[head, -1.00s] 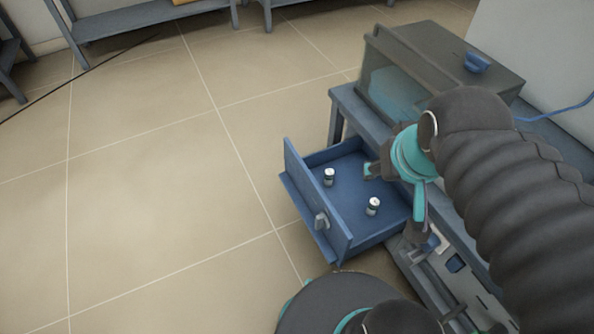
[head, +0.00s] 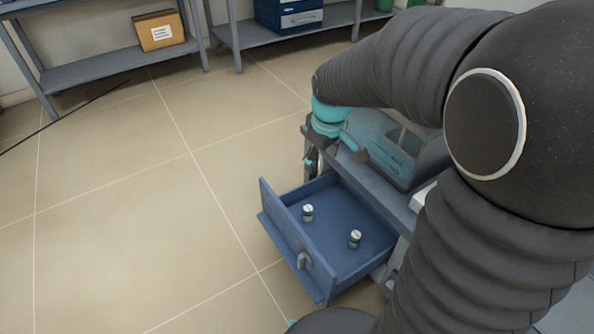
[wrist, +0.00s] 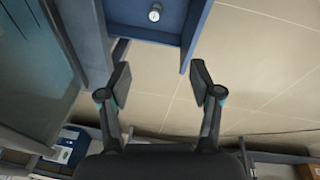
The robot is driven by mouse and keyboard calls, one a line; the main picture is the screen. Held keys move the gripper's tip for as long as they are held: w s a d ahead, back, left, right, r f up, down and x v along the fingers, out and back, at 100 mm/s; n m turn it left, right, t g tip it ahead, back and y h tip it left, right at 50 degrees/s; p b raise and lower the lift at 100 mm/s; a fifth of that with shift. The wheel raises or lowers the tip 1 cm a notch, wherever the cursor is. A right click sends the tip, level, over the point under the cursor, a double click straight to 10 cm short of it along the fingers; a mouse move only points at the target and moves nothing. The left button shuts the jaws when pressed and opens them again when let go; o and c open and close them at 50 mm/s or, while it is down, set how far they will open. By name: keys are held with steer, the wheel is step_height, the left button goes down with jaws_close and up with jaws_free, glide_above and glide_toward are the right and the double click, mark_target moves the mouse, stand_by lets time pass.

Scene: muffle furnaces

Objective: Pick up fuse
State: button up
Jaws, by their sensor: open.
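Two small cylindrical fuses with pale tops lie in the open blue drawer (head: 335,262). One fuse (head: 308,213) stands near the drawer's front left and the other fuse (head: 355,239) is farther right. In the wrist view one fuse (wrist: 155,13) shows at the top edge, inside the drawer. My gripper (wrist: 157,80) is open and empty, with its fingers apart beyond the drawer's edge. In the head view my gripper (head: 318,160) is at the drawer's far end, partly hidden by my arm.
A furnace with a glass-like front (head: 395,150) stands on the blue bench above the drawer. The raised drawer front (head: 290,240) has a grey handle.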

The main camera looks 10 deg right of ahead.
steer(key=w+f+n+g, duration=0.1)
steer(key=w+f+n, duration=0.2)
steer(key=w+f, duration=0.55)
steer(key=n+g, duration=0.2)
glide_above(308, 208)
step_height(308, 208, down, 13)
step_height(308, 208, down, 14)
steer(key=shift+r+b, duration=0.1)
steer(key=shift+b, duration=0.65)
jaws_close()
